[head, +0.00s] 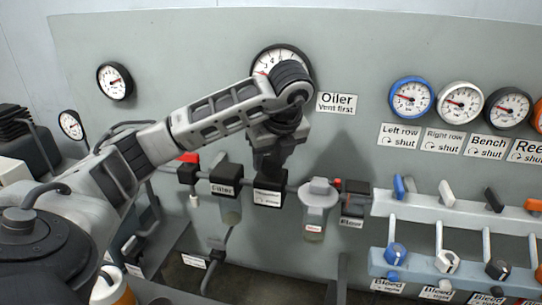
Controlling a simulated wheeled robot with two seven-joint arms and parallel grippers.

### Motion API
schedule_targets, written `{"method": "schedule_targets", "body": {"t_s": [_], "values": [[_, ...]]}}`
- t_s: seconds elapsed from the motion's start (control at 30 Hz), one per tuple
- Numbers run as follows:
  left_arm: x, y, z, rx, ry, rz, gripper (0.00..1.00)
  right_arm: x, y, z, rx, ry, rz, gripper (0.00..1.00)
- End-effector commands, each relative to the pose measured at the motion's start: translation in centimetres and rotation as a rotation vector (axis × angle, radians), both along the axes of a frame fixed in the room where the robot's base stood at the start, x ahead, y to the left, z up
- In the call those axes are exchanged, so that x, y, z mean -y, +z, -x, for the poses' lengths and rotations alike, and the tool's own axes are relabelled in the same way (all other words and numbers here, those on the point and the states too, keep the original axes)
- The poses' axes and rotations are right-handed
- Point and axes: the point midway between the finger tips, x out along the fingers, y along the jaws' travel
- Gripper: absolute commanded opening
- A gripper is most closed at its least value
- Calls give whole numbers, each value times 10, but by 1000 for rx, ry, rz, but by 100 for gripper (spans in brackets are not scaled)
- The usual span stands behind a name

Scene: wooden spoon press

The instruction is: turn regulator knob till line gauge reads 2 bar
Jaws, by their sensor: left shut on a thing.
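My left gripper (268,172) reaches down from above onto the regulator (267,199), the dark unit in the pipe row between the filter and the oiler. It is shut on the regulator knob, which the fingers hide. A large white gauge (264,62) with a black rim is on the panel above the regulator. My left wrist covers its lower right part. Part of its scale and a red needle show, but I cannot read its value or tell if it is the line gauge. My right gripper is not in view.
The filter (226,190) with a red-handled valve (188,167) is left of the regulator; the oiler bowl (317,205) is close on its right. Several gauges, levers and bleed knobs (447,261) fill the right side. An orange-and-white container (112,288) is at lower left.

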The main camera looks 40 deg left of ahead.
Motion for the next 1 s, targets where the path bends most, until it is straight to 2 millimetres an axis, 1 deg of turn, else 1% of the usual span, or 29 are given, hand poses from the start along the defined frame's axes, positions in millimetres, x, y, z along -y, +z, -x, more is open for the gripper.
{"method": "schedule_targets", "body": {"t_s": [0.13,0.17,0.2,0.23,0.57,0.67,0.83,1.0], "values": [[0,1,-1,4,-1,1,20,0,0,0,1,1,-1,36],[0,1,-1,4,-1,1,46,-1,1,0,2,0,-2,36],[0,1,-1,4,-1,1,57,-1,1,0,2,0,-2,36],[0,1,0,4,-1,1,65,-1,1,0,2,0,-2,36],[1,2,0,3,-2,0,65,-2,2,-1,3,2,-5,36],[3,9,0,6,-4,-2,65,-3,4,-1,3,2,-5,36],[9,32,4,7,-1,-2,65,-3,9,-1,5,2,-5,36],[18,50,6,9,-3,-2,65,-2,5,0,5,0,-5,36]]}}
